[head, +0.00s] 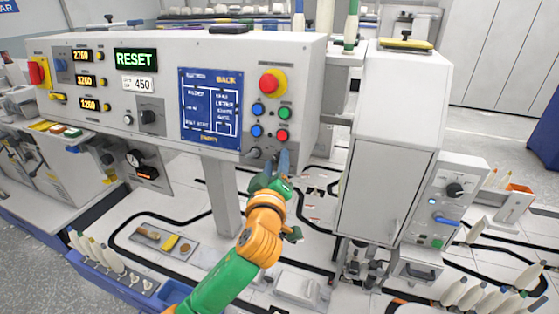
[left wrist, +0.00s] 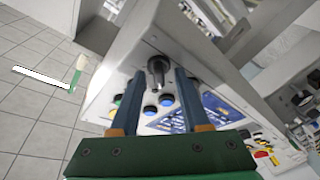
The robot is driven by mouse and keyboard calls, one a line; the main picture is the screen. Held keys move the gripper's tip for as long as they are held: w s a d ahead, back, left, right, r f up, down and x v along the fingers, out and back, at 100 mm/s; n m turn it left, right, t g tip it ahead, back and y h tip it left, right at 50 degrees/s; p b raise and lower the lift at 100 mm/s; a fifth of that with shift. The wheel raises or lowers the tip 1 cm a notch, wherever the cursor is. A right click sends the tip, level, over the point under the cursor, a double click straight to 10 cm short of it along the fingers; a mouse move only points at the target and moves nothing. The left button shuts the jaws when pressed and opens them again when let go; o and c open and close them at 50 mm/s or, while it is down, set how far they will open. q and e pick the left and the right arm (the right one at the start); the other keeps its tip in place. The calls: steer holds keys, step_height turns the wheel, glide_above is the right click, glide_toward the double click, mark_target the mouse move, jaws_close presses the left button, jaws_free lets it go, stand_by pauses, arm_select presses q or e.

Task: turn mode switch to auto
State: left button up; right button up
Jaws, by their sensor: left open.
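A dark rotary knob (head: 253,153), likely the mode switch, sits at the lower right of the grey control panel (head: 165,60), below the coloured buttons. Its labels are too small to read. In the left wrist view the black knob (left wrist: 158,68) shows between the tips of my two blue fingers. My left gripper (head: 279,160) is open, just right of and close to the knob in the head view. I cannot tell whether the fingers touch it or how its pointer is set. My right gripper is not in view.
Blue, green and red buttons (head: 270,120) and a red emergency stop on yellow (head: 272,82) are above the knob. A grey cabinet (head: 388,140) stands close on the right.

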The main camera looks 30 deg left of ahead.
arm_select(q)
jaws_close()
